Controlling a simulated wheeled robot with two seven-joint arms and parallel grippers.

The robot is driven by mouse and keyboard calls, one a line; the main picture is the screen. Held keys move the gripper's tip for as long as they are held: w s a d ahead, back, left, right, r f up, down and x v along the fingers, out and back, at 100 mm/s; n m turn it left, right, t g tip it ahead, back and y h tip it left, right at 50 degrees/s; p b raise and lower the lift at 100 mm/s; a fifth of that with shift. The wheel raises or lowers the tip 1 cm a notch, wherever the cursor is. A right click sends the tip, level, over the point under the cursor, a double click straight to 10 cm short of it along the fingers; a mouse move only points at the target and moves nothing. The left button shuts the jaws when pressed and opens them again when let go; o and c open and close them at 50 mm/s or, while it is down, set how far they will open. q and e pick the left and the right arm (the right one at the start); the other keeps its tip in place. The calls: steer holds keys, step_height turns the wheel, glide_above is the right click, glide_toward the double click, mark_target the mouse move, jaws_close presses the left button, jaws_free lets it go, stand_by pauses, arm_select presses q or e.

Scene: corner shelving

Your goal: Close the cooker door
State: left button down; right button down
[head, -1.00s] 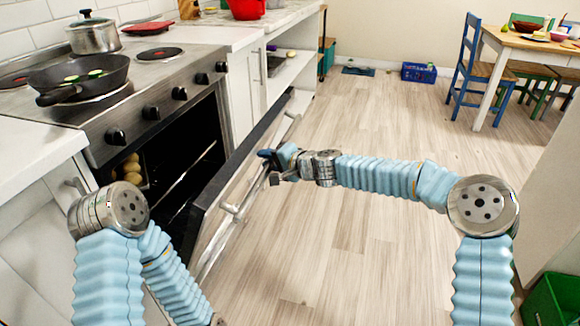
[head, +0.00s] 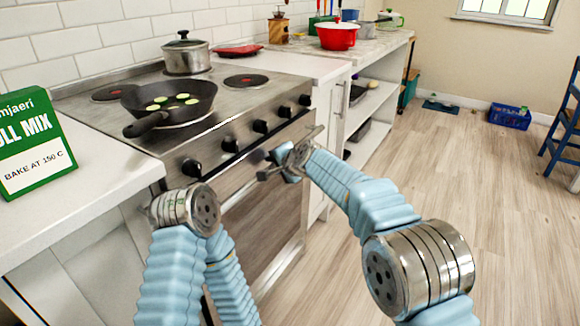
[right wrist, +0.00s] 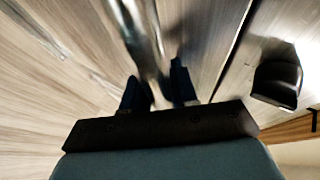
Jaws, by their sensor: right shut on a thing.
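The cooker door (head: 272,215) is close to upright against the cooker front (head: 225,140), with the oven inside hidden. A dark strip runs along its top edge; I cannot tell whether it is fully flush. My right gripper (head: 272,165) is at the door's handle bar (head: 240,192). In the right wrist view the handle bar (right wrist: 146,45) passes between the fingers of the right gripper (right wrist: 156,90), which is shut on it. My left arm bends in front of the door at lower left; its gripper is out of view.
A frying pan (head: 172,103) with green slices and a lidded pot (head: 187,56) stand on the hob. A green box (head: 32,145) stands on the left counter, a red pot (head: 336,36) on the far one. The floor (head: 470,200) to the right is clear.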

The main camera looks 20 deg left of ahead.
steer(key=shift+s+a+f, duration=0.1)
steer(key=shift+a+f, duration=0.15)
steer(key=shift+a, duration=0.2)
steer(key=shift+s+a+f, duration=0.1)
steer(key=shift+a+f, duration=0.15)
steer(key=shift+a, duration=0.2)
steer(key=shift+d+f+g, duration=0.1)
steer(key=shift+g, duration=0.2)
steer(key=c, duration=1)
jaws_free()
steer(key=shift+d, duration=0.1)
steer(key=shift+o, duration=0.2)
steer(key=shift+s+d+r, duration=0.15)
steer(key=shift+d+r, duration=0.05)
steer(key=shift+r, duration=0.05)
steer(key=b+v, duration=0.2)
steer(key=v, duration=1.1)
steer(key=shift+d+r, duration=0.2)
steer(key=shift+r, duration=0.15)
